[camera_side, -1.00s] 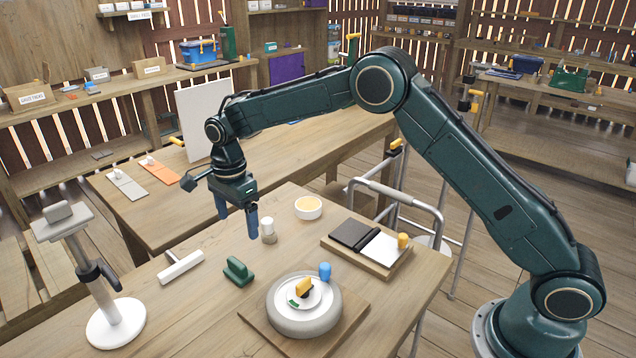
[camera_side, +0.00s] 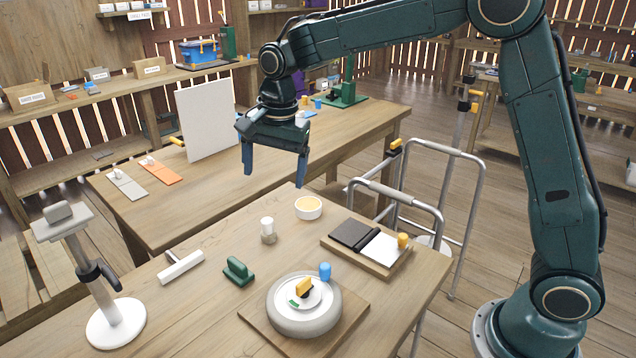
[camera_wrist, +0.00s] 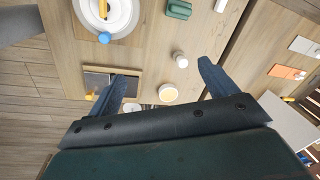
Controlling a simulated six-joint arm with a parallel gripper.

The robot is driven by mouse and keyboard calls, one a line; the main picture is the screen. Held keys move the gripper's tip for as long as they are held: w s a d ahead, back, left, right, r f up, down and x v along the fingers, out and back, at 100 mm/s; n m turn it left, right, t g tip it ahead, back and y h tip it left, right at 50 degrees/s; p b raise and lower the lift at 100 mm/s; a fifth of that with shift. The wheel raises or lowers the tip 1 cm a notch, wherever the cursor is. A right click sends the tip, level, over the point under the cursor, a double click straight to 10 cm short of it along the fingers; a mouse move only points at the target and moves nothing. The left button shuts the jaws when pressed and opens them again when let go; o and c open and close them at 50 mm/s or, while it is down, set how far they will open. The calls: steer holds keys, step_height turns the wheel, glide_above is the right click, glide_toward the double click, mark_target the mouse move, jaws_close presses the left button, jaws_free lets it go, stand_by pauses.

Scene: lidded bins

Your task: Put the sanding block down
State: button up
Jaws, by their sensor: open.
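A green block with a raised grip (camera_side: 238,270) lies on the near table, left of the round grey wheel (camera_side: 285,318); in the wrist view it shows at the top (camera_wrist: 179,9). A small grey block (camera_side: 58,212) rests on top of the white-based stand (camera_side: 62,226) at the left. I cannot tell for sure which of the two is the sanding block. My gripper (camera_side: 274,180) is open and empty, fingers pointing down, in the air above the far part of the near table. Neither block is between its fingers (camera_wrist: 165,70).
A white jar (camera_side: 268,232), a bowl with yellowish contents (camera_side: 308,207) and a white T-shaped tool (camera_side: 181,267) stand nearby. A board with dark and white pads (camera_side: 372,262) lies to the right. A pale upright panel (camera_side: 208,120) stands on the back table.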

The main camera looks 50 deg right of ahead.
steer(key=s+d+r+n+t, duration=0.1)
steer(key=s+d+r+n, duration=0.25)
steer(key=s, duration=0.45)
steer(key=s+d+r+n+t, duration=0.1)
steer(key=s+d+r+n, duration=0.15)
steer(key=s+r, duration=0.35)
steer(key=s+d+f+n+t, duration=0.1)
steer(key=s+f+n, duration=0.1)
steer(key=s, duration=0.6)
steer(key=s+d+f+n+t, duration=0.1)
steer(key=s+f+n, duration=0.1)
steer(key=s+n, duration=0.3)
steer(key=s, duration=0.3)
steer(key=shift+s+f, duration=0.2)
steer(key=shift+s, duration=0.2)
steer(key=shift+c, duration=0.6)
steer(key=shift+w+a, duration=0.1)
steer(key=shift+w, duration=0.05)
